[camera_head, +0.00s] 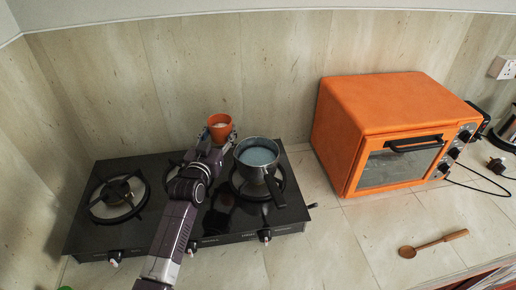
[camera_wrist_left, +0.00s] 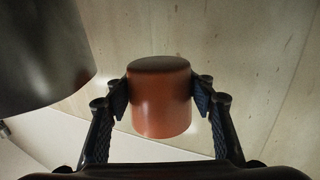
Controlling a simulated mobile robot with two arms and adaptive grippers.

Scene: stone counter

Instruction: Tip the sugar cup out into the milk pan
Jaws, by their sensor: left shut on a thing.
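The sugar cup (camera_head: 219,127) is small and orange, with pale contents showing at its open top. My left gripper (camera_head: 220,138) is shut on it and holds it upright or nearly so, just left of the milk pan. In the left wrist view the cup (camera_wrist_left: 160,98) sits between the two fingers of the gripper (camera_wrist_left: 161,98). The milk pan (camera_head: 257,158) is grey metal with pale bluish milk inside, and stands on the right burner with its dark handle towards the front. Its dark side (camera_wrist_left: 40,55) fills the upper left of the wrist view. My right gripper is out of view.
The black gas hob (camera_head: 140,240) lies under my left arm, with an empty burner (camera_head: 118,197) at its left. An orange toaster oven (camera_head: 375,120) stands to the right of the pan. A wooden spoon (camera_head: 432,244) lies on the counter at the front right. The wall is close behind the cup.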

